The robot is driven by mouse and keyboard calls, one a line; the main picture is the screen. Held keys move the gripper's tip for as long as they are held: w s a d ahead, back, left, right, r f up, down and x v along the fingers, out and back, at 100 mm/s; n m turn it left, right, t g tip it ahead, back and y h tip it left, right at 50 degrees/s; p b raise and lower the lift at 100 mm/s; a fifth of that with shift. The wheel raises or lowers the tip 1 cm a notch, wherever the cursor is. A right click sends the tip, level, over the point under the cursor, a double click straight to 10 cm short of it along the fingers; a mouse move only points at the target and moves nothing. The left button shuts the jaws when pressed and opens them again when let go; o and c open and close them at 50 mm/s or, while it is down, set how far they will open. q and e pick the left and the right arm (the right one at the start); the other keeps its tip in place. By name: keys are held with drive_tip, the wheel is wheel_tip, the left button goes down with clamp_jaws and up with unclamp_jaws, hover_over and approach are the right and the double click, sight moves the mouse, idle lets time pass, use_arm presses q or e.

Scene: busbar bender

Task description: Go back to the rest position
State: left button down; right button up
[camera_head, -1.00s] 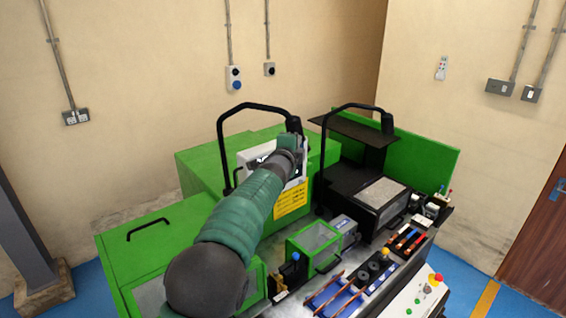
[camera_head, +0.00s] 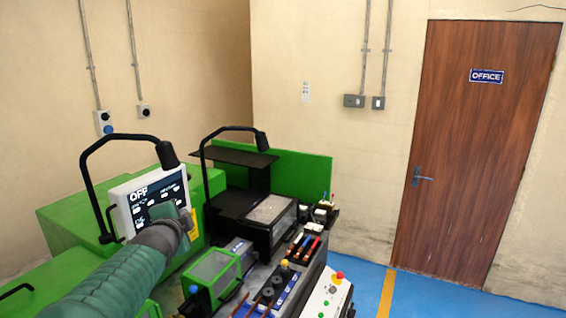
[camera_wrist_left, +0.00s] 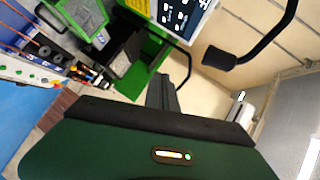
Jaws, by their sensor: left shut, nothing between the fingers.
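The green busbar bender (camera_head: 75,212) fills the lower left of the head view. Its control screen (camera_head: 158,197) reads OFF and also shows at the top of the left wrist view (camera_wrist_left: 182,12). My left arm comes in from the lower left, and my left gripper (camera_head: 184,216) is in front of the screen's lower right part. I cannot tell from the head view whether it touches the screen. The gripper is shut and empty; in the wrist view its dark green body (camera_wrist_left: 150,145) fills the bottom. My right gripper is not in view.
Two black lamp arms (camera_head: 95,160) rise from the machine near my left gripper. A control panel (camera_head: 325,298) with a red button stands at the front right. Blue floor (camera_head: 420,298) is free before the brown office door (camera_head: 475,150).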

use_arm(q)
drive_tip(key=s+d+f+n+g+h, duration=0.1)
drive_tip(key=s+d+f+n+g, duration=0.1)
drive_tip(key=s+f, duration=0.35)
drive_tip(key=s+d+f+n+g, duration=0.1)
drive_tip(key=s+f+n+g, duration=0.15)
drive_tip(key=f, duration=0.65)
drive_tip(key=s+d+f+n+g+h, duration=0.1)
drive_tip(key=s+d+f+n+g, duration=0.2)
drive_tip(key=s+f, duration=0.6)
drive_tip(key=s+d+f+n+g+h, duration=0.1)
drive_tip(key=s+d+f+n+g, duration=0.2)
drive_tip(key=s+f, duration=0.6)
drive_tip(key=s+n+g, duration=0.1)
drive_tip(key=s+n, duration=0.1)
drive_tip(key=s, duration=0.5)
drive_tip(key=shift+d+f, duration=0.15)
drive_tip(key=shift+d, duration=0.1)
drive_tip(key=shift+s+a, duration=0.1)
drive_tip(key=shift+a, duration=0.2)
drive_tip(key=shift+d, duration=0.2)
drive_tip(key=shift+a, duration=0.1)
